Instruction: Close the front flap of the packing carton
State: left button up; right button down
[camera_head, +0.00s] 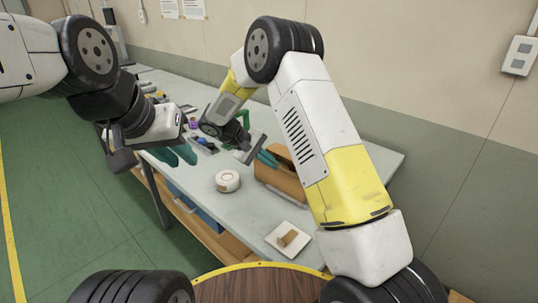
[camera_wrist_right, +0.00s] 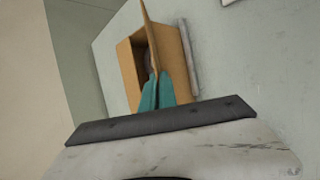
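The packing carton (camera_head: 284,184) is a brown box on the table, partly hidden by my right arm in the head view. In the right wrist view the carton (camera_wrist_right: 177,50) is open towards the camera, with one flap (camera_wrist_right: 152,38) standing out from it. My right gripper (camera_head: 268,157) is at the carton's upper left edge in the head view. Its teal fingers (camera_wrist_right: 157,76) lie close together by the flap's end; whether they touch it I cannot tell. My left gripper (camera_head: 178,155) hangs over the table's left part, away from the carton, with its fingers partly hidden.
A white roll (camera_head: 228,180) stands left of the carton. A white plate (camera_head: 289,239) with a small brown piece lies at the near end. Small tools (camera_head: 203,143) lie further back. The wall runs behind the table. Bare tabletop (camera_head: 215,215) shows around the roll.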

dwell(0.5)
jog(key=shift+w+d+r+g+y, duration=0.45)
jog(key=shift+g+y, duration=0.25)
jog(key=shift+y, duration=0.2)
jog(key=shift+w+d+r+n+g+y, duration=0.1)
jog(key=shift+w+d+n+g+y, duration=0.25)
jog(key=shift+g+y, duration=0.4)
jog(key=shift+w+d+r+n+g+y, duration=0.1)
jog(key=shift+w+d+n+g+y, duration=0.2)
jog(key=shift+g+y, duration=0.45)
jog(key=c, duration=1.6)
grip_release()
jog(key=shift+c, duration=0.2)
jog(key=shift+w+r, duration=0.1)
jog(key=v, duration=0.7)
jog(key=shift+r, duration=0.3)
